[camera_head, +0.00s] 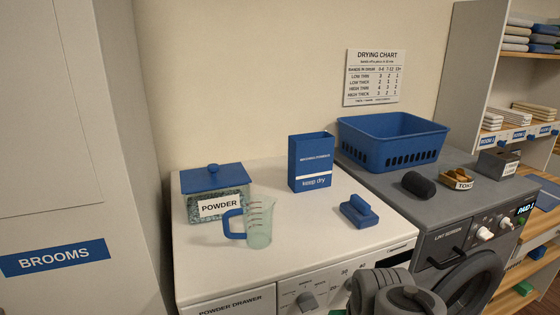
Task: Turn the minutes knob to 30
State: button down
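The white machine's panel has a round knob (307,300) at the bottom of the view. To its right are printed numbers that seem to include 20 and 30, partly hidden behind my arm. The grey dryer's panel has two small pale knobs, a left one (484,233) and a right one (505,223). Their labels are too small to read, so I cannot tell which knob is the minutes knob. My dark grey arm end with my gripper (395,295) is at the bottom edge, in front of both machines. Its fingers are not clearly visible.
On the white top stand a powder box (215,193), a measuring jug (258,224), a blue carton (311,162) and a blue scoop-like piece (358,211). A blue basket (390,142), dark roll (418,185) and token tray (458,178) sit on the dryer. A drying chart (375,78) hangs behind.

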aim_at(483, 233)
jog(key=z, duration=1.4)
